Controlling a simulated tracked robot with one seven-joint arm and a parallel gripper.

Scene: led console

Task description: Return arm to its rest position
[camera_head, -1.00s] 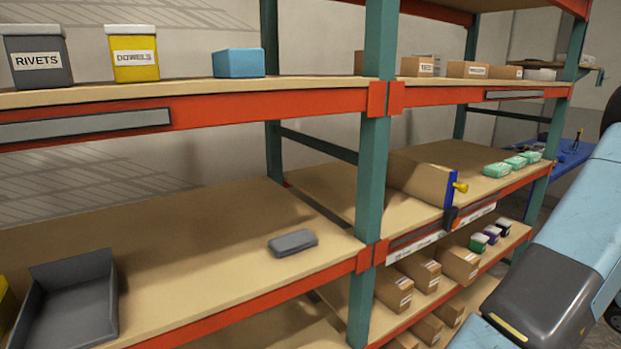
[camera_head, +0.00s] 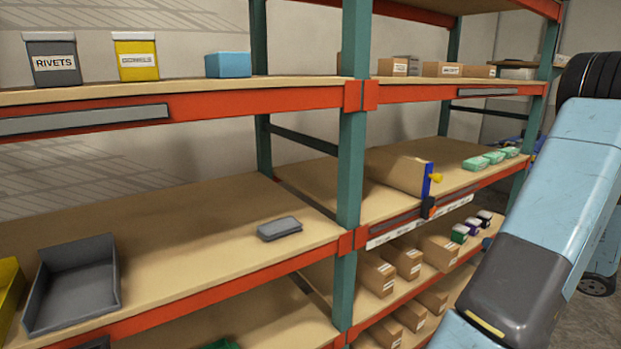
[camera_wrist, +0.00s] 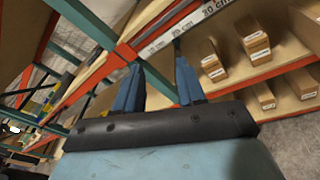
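My gripper (camera_wrist: 158,92) shows in the wrist view with its two blue fingers apart and nothing between them. It faces the shelf rack, near the joint of a green post and an orange beam, with free air around the fingers. In the head view my light blue and dark grey arm crosses the right side, and the gripper itself is out of that picture. The console named in the scene is not recognisable in these frames.
A shelf rack with an orange beam (camera_head: 240,105) and green post (camera_head: 351,150) stands ahead. It holds a grey tray (camera_head: 72,290), a small grey case (camera_head: 279,229), a yellow dowels bin (camera_head: 136,57) and several cardboard boxes (camera_head: 437,250).

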